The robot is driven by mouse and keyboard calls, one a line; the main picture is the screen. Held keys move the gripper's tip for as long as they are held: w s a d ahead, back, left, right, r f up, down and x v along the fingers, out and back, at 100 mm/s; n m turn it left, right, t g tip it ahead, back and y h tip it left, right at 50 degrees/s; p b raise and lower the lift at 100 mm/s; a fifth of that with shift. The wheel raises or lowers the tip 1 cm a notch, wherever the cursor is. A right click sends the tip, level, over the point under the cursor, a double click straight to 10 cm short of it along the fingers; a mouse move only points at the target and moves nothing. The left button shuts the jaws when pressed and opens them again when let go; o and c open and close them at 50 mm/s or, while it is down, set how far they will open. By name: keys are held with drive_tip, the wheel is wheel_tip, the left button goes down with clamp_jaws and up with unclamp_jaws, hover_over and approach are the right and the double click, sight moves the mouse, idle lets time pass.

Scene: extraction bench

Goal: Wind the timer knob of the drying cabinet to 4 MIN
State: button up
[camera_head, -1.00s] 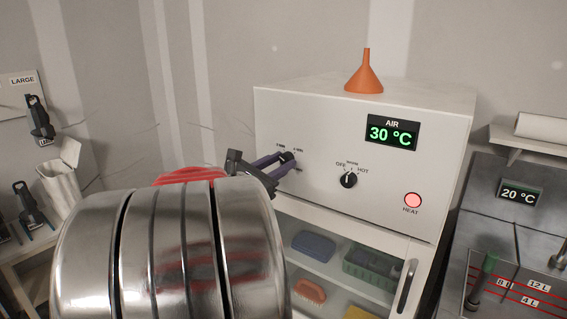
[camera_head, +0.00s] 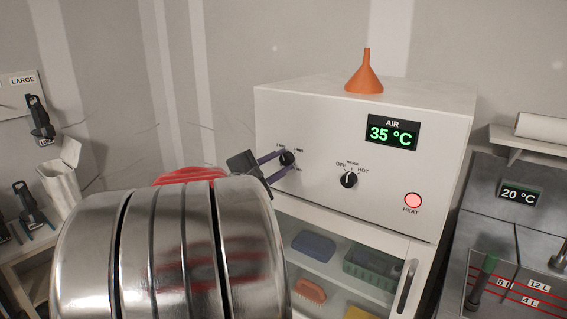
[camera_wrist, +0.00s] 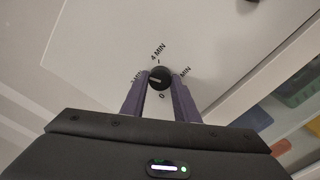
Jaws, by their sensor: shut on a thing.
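The timer knob (camera_wrist: 160,77) is a small black dial on the drying cabinet's (camera_head: 330,190) white front, at its left side. In the wrist view, 4 MIN is printed above it, 0 below, and other MIN labels to the left and right, partly hidden by my fingers. A pale mark on the knob points roughly left in that view. My gripper (camera_wrist: 160,84) is shut on the knob, one purple finger on each side. In the head view the knob (camera_head: 287,159) also shows between my fingertips.
The OFF/HOT knob (camera_head: 348,180) is right of the timer knob, with a lit red HEAT lamp (camera_head: 413,200) further right. The AIR display (camera_head: 392,133) reads 35 °C. An orange funnel (camera_head: 365,75) stands on top. Brushes and sponges lie on shelves below.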

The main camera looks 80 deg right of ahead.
drive_tip(key=m, duration=0.4)
drive_tip(key=shift+f, duration=0.25)
drive_tip(key=shift+m, duration=2)
drive_tip(key=o, duration=1.1)
drive_tip(key=shift+r, duration=0.15)
